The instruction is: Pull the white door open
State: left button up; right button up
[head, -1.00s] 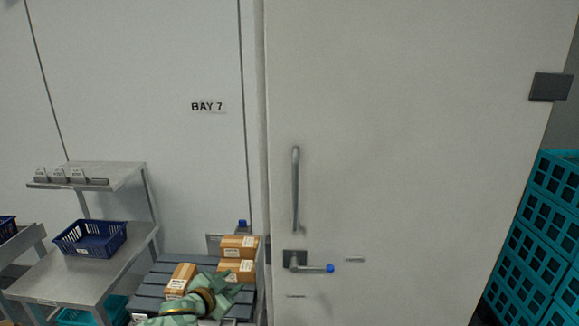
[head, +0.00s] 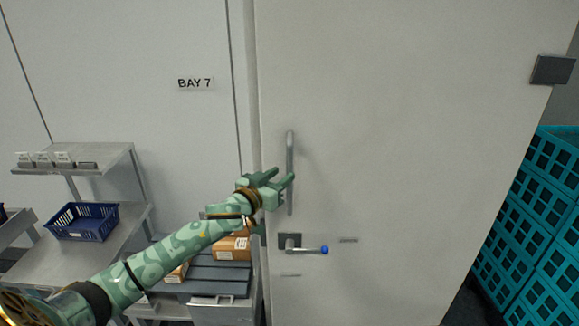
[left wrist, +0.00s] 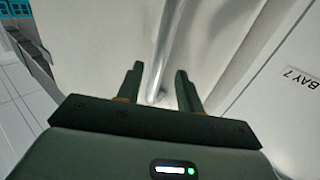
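The white door (head: 400,140) fills the middle and right of the head view and looks shut at its left edge. A vertical metal pull handle (head: 290,150) is on its left side, and a lever with a blue tip (head: 310,249) sits below. My left gripper (head: 284,178) is at the lower half of the pull handle. In the left wrist view the pull handle (left wrist: 164,45) runs between the two open fingers of that gripper (left wrist: 160,85), with gaps on both sides. My right gripper is in neither view.
A grey slatted pallet (head: 205,277) with cardboard boxes (head: 232,247) stands left of the door. Further left is a metal bench with a blue basket (head: 82,222). Stacked teal crates (head: 530,225) stand at the right.

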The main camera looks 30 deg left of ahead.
aim_at(288, 171)
pick_arm(q)
jog(key=w, duration=0.4)
jog(key=shift+d, duration=0.15)
jog(key=shift+w, duration=0.45)
jog(key=shift+s, duration=0.1)
grip_shut()
